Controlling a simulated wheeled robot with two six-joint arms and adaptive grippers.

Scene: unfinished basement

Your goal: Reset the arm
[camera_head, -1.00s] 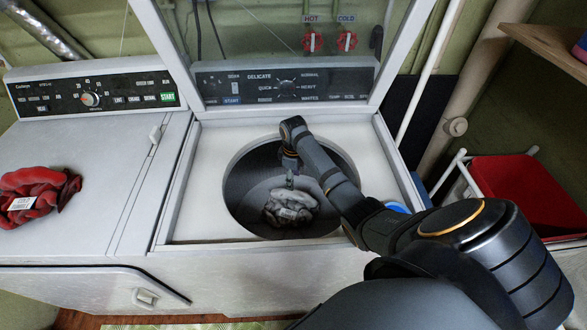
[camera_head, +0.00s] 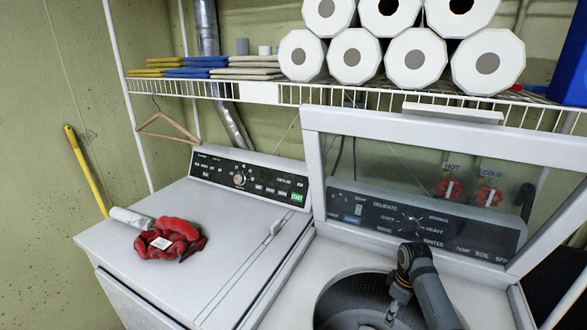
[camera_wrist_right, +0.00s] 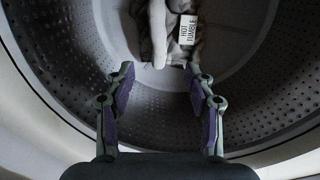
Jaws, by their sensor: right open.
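My right gripper (camera_head: 391,312) hangs over the open washer drum (camera_head: 336,300) at the bottom of the head view. In the right wrist view the gripper (camera_wrist_right: 160,73) is open, with its two fingers spread apart and nothing between the pads. A crumpled grey and white garment (camera_wrist_right: 158,32) with a white "HOT TUMBLE" tag lies in the drum just beyond the fingertips. I cannot tell whether the fingertips touch it. My left gripper is not in view.
The washer's glass lid (camera_head: 345,150) stands open behind my right arm. A red garment (camera_head: 170,240) and a white roll (camera_head: 131,217) lie on the dryer top (camera_head: 235,215). A wire shelf (camera_head: 290,97) holds paper rolls and folded cloths above. The dryer's right side is clear.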

